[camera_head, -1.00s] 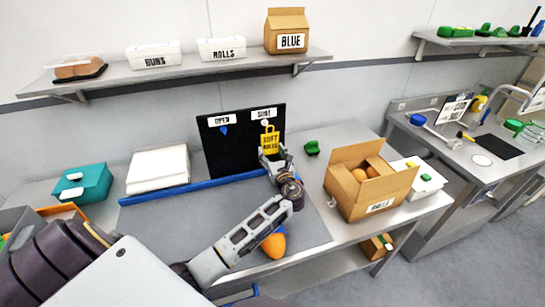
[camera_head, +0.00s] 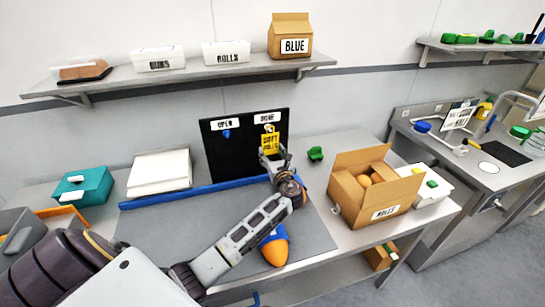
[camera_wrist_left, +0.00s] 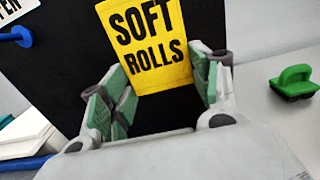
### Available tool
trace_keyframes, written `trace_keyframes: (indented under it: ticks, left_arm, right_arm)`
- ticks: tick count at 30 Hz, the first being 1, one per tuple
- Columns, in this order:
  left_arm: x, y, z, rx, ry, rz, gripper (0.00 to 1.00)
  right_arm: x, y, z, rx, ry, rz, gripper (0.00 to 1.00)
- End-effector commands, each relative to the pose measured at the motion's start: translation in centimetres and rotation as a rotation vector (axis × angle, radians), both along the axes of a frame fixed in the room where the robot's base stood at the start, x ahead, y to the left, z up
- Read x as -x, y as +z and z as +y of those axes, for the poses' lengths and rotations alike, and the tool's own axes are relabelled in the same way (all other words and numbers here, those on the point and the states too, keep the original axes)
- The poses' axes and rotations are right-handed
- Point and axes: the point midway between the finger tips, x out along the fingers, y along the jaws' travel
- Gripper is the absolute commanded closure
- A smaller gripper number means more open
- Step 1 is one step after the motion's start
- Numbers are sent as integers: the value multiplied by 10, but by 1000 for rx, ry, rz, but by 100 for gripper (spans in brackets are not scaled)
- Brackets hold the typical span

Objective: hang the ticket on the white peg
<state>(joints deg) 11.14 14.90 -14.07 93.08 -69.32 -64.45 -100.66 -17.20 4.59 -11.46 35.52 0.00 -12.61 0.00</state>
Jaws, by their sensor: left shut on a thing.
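The yellow ticket (camera_head: 270,145), printed SOFT ROLLS, is upright in front of the black board (camera_head: 219,160). It also shows in the left wrist view (camera_wrist_left: 145,45), its top cut off by the frame. My left gripper (camera_head: 272,158) is shut on the ticket's lower part. The white peg (camera_head: 269,128) is on the board under the DONE label, right at the ticket's top edge. I cannot tell whether the ticket is on the peg or just in front of it. The wrist view does not show the white peg. My right gripper is not in view.
A blue peg (camera_head: 226,134) sits left under the OPEN label (camera_head: 225,124). A blue bar (camera_head: 190,191) runs along the counter below the board. A green-handled thing (camera_head: 315,153) and an open cardboard box (camera_head: 348,201) stand to the right.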

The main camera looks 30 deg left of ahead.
Motion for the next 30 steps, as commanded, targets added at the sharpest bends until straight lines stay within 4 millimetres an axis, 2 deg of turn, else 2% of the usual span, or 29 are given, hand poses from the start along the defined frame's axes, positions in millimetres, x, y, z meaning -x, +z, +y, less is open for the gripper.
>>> trace_keyframes:
  ticks: [12,30]
  left_arm:
    - [-6,-8,7,-1,0,1,61]
    - [-7,-10,8,0,0,0,61]
  right_arm:
    - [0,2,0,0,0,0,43]
    - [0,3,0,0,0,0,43]
